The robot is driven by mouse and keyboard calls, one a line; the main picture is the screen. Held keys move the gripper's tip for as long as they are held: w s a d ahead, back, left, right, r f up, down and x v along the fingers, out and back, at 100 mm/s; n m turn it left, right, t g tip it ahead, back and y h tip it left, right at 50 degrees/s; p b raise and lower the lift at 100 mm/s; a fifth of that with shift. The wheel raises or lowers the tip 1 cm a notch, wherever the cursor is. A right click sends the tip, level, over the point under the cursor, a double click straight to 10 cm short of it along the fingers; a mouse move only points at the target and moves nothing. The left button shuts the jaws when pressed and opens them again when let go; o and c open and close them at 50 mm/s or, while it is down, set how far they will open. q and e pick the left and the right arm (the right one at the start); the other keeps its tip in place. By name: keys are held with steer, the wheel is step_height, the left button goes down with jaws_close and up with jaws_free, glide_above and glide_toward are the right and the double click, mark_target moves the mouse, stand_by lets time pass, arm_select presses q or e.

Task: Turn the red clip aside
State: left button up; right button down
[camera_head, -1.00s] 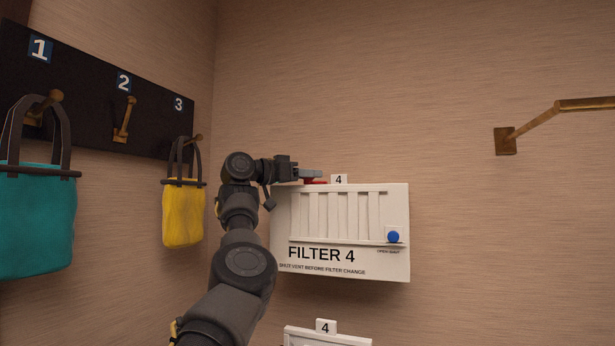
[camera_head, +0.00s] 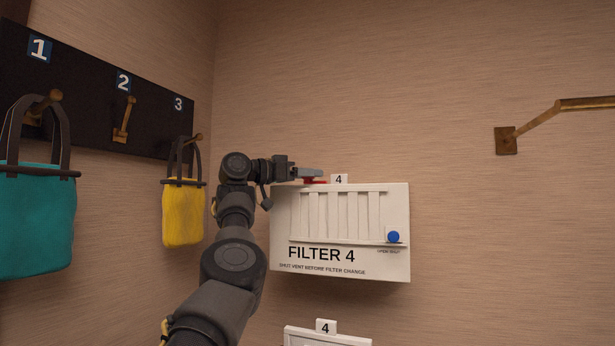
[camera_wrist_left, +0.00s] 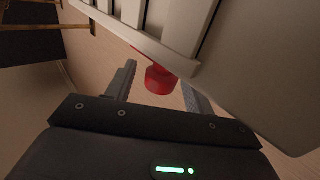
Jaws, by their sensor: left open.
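The red clip (camera_head: 315,181) sits on the top edge of the white Filter 4 panel (camera_head: 281,222), left of the small "4" tag. My left gripper (camera_head: 318,173) is at that top edge, just over the clip, and partly hides it. In the left wrist view the red clip (camera_wrist_left: 160,80) shows as a short red cylinder between the two spread fingers of my left gripper (camera_wrist_left: 158,88). The gripper is open, and I cannot tell whether a finger touches the clip. My right gripper is not in view.
The panel carries a slatted vent (camera_head: 340,215) and a blue knob (camera_head: 393,237) at lower right. A yellow bag (camera_head: 182,215) and a teal bag (camera_head: 38,220) hang from hooks at left. A brass wall arm (camera_head: 545,120) is at right. The wall above the panel is clear.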

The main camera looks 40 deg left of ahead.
arm_select(q)
steer(key=b+v, duration=0.4)
steer(key=v, duration=0.6)
steer(key=shift+s+b, duration=0.25)
steer(key=shift+b, duration=0.15)
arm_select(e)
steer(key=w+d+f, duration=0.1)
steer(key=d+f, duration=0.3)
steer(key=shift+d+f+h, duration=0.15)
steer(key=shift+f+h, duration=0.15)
arm_select(q)
steer(key=shift+a, duration=0.1)
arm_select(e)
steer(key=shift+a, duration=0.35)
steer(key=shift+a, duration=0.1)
